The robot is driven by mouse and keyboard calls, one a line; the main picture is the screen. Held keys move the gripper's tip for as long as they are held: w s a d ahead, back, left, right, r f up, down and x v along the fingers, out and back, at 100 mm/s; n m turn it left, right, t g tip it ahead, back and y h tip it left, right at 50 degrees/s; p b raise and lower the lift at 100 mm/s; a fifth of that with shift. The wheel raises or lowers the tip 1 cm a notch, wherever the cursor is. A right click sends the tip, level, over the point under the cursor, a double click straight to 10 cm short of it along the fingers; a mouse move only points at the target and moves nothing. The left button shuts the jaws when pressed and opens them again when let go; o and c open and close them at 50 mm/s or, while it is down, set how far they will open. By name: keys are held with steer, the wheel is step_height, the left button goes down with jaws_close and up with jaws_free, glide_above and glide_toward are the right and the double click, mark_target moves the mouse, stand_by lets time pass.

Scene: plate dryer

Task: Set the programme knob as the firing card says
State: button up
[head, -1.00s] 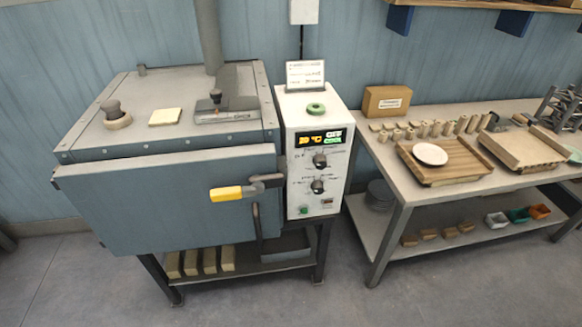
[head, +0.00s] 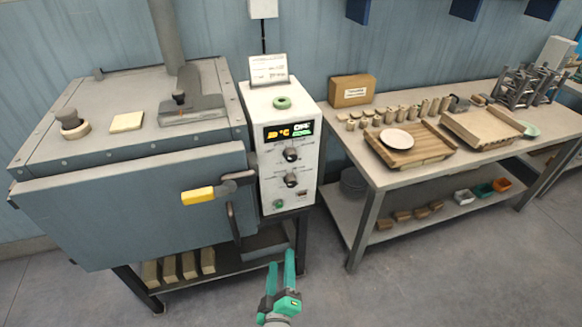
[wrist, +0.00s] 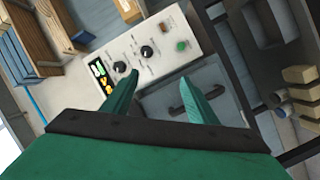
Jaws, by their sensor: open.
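The white control box (head: 309,150) stands right of the kiln. It carries two black knobs, an upper knob (head: 291,155) and a lower knob (head: 290,180), with markings too small to read. Both knobs also show in the wrist view, one nearer the display (wrist: 147,51) and one nearer the green button (wrist: 163,27). A lit display (head: 288,131) sits above them. The firing card (head: 268,70) stands on top of the box; its text is unreadable. My green gripper (head: 282,270) is open and empty, low in front of the box and apart from it.
The kiln (head: 130,190) has a yellow-handled latch (head: 200,194) jutting out beside the box. A table (head: 375,180) with wooden trays stands to the right. The floor in front is clear.

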steer(key=w+r+n, duration=0.3)
steer(key=w+r, duration=0.3)
steer(key=w, duration=0.4)
steer(key=n+t+h, duration=0.1)
steer(key=n, duration=0.3)
glide_toward(291, 159)
steer(key=w, duration=0.9)
steer(key=shift+d+f, duration=0.1)
steer(key=shift+d, duration=0.25)
steer(key=shift+s, duration=0.1)
steer(key=shift+m, duration=0.3)
steer(key=c, duration=1.1)
